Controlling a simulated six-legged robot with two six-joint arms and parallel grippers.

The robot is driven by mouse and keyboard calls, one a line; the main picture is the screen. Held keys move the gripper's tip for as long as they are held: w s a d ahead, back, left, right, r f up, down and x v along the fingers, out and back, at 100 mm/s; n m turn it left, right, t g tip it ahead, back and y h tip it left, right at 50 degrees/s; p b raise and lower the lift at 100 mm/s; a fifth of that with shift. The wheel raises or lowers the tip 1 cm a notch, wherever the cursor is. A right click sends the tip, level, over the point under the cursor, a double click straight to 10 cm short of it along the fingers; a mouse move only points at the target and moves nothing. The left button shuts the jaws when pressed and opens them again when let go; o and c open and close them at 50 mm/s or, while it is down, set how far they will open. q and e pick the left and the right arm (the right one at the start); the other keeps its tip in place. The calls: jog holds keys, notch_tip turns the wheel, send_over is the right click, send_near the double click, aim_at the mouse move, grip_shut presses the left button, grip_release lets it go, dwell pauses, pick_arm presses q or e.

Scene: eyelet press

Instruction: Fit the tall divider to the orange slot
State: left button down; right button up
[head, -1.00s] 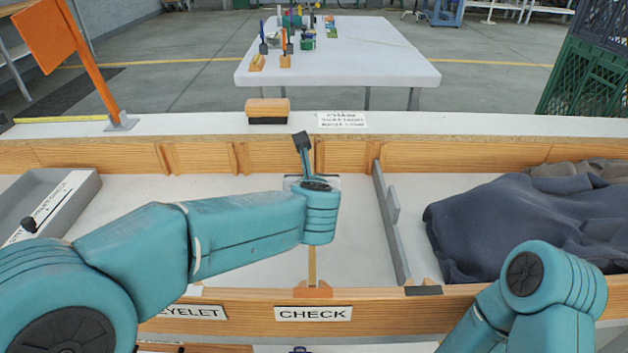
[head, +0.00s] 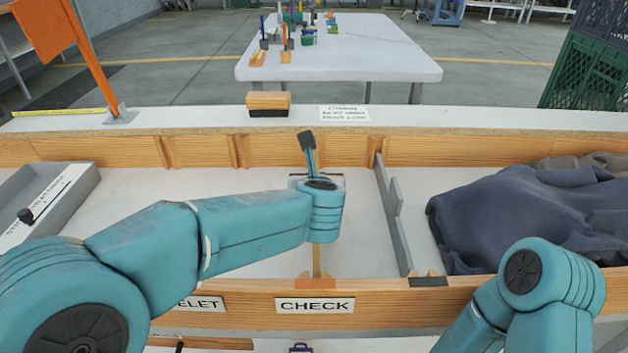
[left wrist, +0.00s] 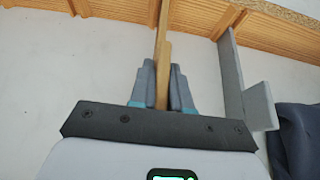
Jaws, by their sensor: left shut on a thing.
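The tall divider (head: 317,262) is a thin tan wooden strip running from front to back across the white bin floor. It also shows in the left wrist view (left wrist: 164,85). My left gripper (left wrist: 167,75) is shut on it with a finger on each side. In the head view my left arm hides its middle. The orange slot (head: 311,284) is on the front rail above the CHECK label, and the divider's near end lines up with it. I cannot tell whether that end is in the slot or just above it. My right gripper is out of view.
A grey divider (head: 393,215) stands to the right, near a dark grey slot (head: 428,282). Dark cloth (head: 510,220) fills the right compartment. A grey tray (head: 75,185) lies at the left. A wooden-backed brush (head: 268,103) sits on the back ledge.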

pick_arm(q)
jog(key=shift+f, duration=0.5)
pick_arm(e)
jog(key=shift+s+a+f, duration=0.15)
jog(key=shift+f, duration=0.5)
pick_arm(q)
jog(key=shift+a, duration=0.15)
jog(key=c, duration=1)
grip_release()
